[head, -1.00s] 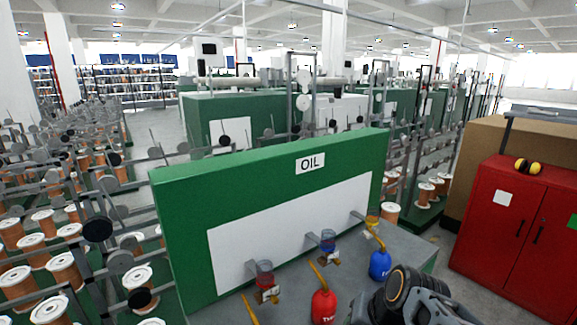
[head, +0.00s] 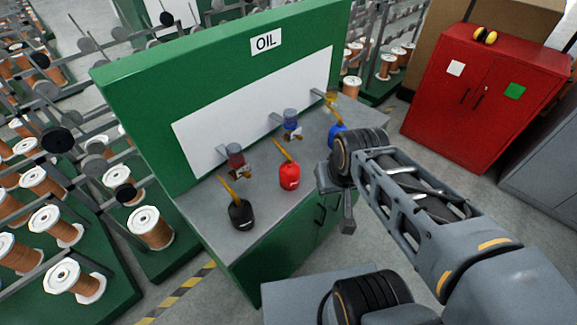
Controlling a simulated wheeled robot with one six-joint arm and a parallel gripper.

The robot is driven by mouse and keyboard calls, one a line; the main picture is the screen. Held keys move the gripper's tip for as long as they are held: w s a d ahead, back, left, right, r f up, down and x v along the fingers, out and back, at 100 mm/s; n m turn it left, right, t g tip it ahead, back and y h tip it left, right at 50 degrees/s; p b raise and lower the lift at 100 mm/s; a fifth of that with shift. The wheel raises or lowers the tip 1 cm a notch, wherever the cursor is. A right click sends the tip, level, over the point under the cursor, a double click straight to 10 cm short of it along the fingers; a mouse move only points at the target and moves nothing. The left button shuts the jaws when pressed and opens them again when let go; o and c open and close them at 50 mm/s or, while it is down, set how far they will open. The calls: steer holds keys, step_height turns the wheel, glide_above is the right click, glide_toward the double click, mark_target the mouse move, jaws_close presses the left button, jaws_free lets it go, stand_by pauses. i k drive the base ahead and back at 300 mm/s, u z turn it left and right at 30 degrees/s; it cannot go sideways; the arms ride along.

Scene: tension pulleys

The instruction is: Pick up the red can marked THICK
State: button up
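The red can (head: 290,177) stands upright on the grey top of the oil bench (head: 262,196), between the other two cans. Its yellow spout points up and left, and its label is too small to read in full. A black can (head: 241,214) stands to its left. A blue can (head: 337,135) stands to its right, partly hidden behind my arm. My gripper (head: 347,222) hangs at the end of my arm, to the right of the red can and apart from it. Its fingers are small and partly hidden, so I cannot tell their opening.
A green panel marked OIL (head: 264,42) rises behind the cans, with taps such as the red one (head: 235,158) over the bench. A red cabinet (head: 480,95) stands at the right. Racks with copper spools (head: 151,229) fill the left. Grey floor lies between bench and cabinet.

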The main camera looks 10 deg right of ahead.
mark_target(290, 171)
steer(key=u, duration=3.85)
steer(key=k, duration=1.35)
steer(key=z, duration=0.25)
